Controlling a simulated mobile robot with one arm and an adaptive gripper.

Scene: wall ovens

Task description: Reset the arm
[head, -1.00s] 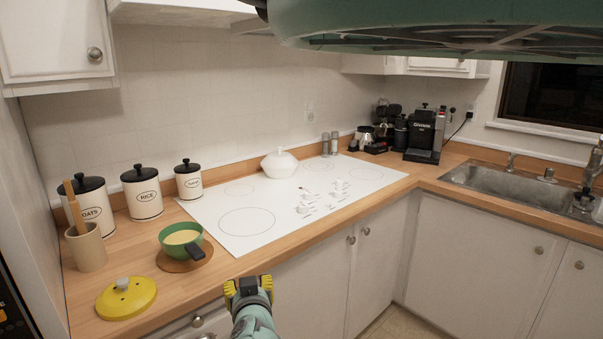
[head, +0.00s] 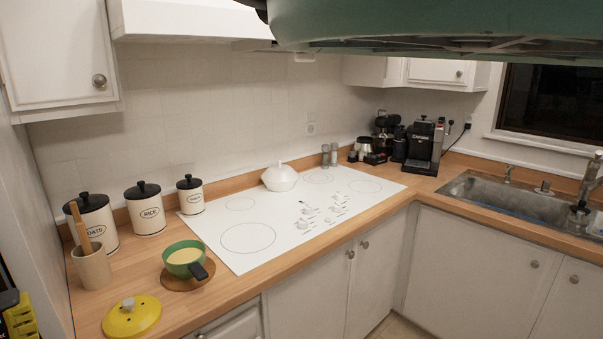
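My gripper (head: 18,315) shows only in part, as yellow and black pieces at the lower left edge of the head view. It is left of the counter's front left corner, near the yellow lid. The rest of it and most of my arm are out of the picture, so I cannot tell whether its fingers are open or shut. I see nothing held in the part that shows.
The wooden counter (head: 235,283) carries a yellow lid (head: 132,316), a green pan (head: 184,259), a utensil crock (head: 93,265) and several canisters. The white cooktop (head: 285,232) holds a white lidded pot (head: 279,178). Cabinets (head: 305,290) stand below; a sink (head: 520,203) is at right.

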